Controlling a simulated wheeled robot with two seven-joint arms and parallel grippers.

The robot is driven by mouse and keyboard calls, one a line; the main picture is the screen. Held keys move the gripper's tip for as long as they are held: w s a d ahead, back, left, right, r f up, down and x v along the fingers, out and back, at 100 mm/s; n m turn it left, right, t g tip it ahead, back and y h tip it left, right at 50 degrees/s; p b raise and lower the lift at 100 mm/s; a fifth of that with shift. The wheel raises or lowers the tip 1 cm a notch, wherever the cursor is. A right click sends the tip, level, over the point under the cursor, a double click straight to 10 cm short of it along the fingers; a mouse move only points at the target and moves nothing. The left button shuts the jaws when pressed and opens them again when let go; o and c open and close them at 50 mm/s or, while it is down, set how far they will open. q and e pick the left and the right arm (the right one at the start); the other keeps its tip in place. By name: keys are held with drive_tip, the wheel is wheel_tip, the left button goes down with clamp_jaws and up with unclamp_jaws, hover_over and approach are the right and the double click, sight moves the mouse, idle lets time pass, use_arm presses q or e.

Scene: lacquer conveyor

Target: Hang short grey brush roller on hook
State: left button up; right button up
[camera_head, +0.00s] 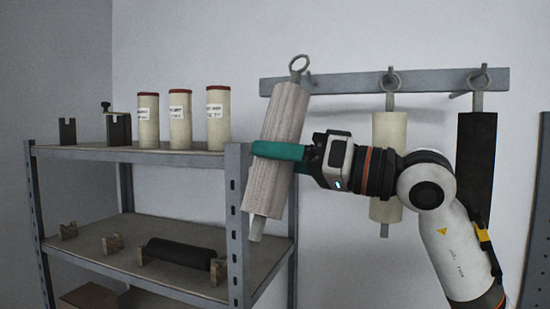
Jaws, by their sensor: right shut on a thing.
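The short grey brush roller (277,110) hangs tilted in my right gripper (278,151), its top leaning to the right. The green fingers are shut around its middle. The ring (298,63) at its top is beside the left hook (311,78) of the grey wall rail (435,84). I cannot tell whether the ring is around the hook or in front of it. The roller's lower stub (257,228) points down in front of the shelf post. My left gripper is not in view.
A cream roller (388,150) hangs on the middle hook and a black roller (477,150) on the right one, both partly behind my arm. The shelf (90,153) at left bears several red-capped tubes (180,120); a dark roller (180,254) lies on brackets below.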

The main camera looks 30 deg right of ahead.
drive_tip(key=w+d+f+b, duration=0.1)
drive_tip(key=w+d, duration=0.4)
drive_tip(key=d, duration=0.1)
drive_tip(key=shift+f, duration=0.4)
idle(0.6)
idle(0.5)
drive_tip(key=o, duration=1.2)
drive_tip(key=shift+f, duration=0.1)
